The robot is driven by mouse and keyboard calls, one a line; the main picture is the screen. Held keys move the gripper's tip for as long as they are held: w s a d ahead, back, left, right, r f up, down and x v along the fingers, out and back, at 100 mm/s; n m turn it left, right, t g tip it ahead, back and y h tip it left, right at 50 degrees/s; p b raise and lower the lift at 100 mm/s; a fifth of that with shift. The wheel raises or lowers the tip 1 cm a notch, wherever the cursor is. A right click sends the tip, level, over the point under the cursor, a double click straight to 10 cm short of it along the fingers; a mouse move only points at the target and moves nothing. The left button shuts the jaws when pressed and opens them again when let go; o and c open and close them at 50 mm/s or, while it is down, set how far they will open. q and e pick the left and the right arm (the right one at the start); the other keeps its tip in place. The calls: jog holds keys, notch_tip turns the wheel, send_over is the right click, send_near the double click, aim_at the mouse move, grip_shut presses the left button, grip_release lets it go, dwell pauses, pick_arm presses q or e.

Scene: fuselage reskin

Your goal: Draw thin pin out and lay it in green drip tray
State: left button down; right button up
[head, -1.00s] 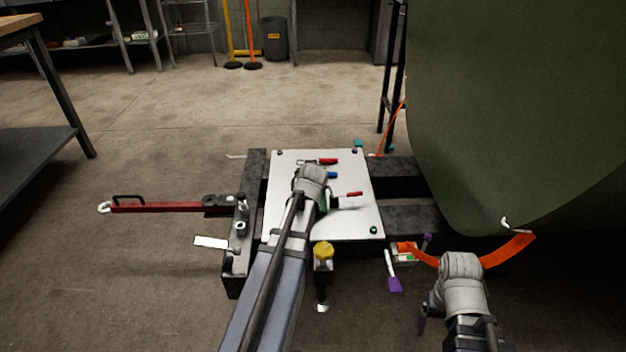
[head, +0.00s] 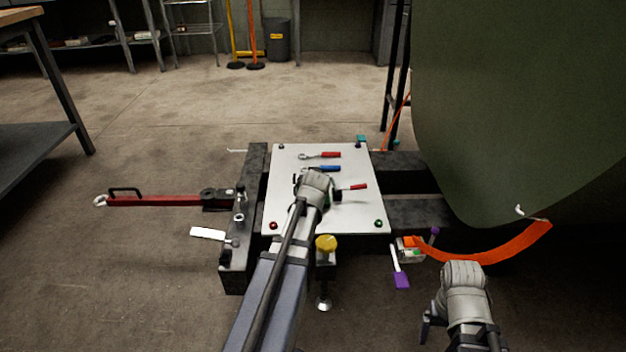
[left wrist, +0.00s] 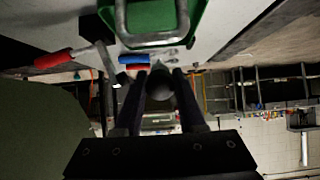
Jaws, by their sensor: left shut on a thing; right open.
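My left gripper (left wrist: 158,90) is over the grey plate (head: 300,222); its fingers are hidden behind my own wrist in the head view. In the left wrist view it is shut on a grey rounded piece (left wrist: 159,83); I cannot tell whether this is the thin pin. The green tray (left wrist: 197,18) is close ahead of the fingertips there, with a grey metal loop (left wrist: 183,20) across it. In the head view the tray is almost wholly hidden by my left wrist. My right gripper (head: 432,322) is open and empty, low at the right.
A red-handled tool (head: 330,155), a blue-handled tool (head: 328,169) and another red handle (head: 358,187) lie on the plate. An orange strap (head: 500,249) and the large green panel (head: 520,110) are at right.

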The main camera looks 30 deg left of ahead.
pick_arm(q)
jog(key=shift+f+b, duration=1.35)
jog(key=shift+f, duration=0.35)
jog(key=shift+c, duration=2.1)
grip_release()
jog(key=shift+r, duration=0.1)
notch_tip(320, 180, up, 9)
jog(key=p, duration=0.9)
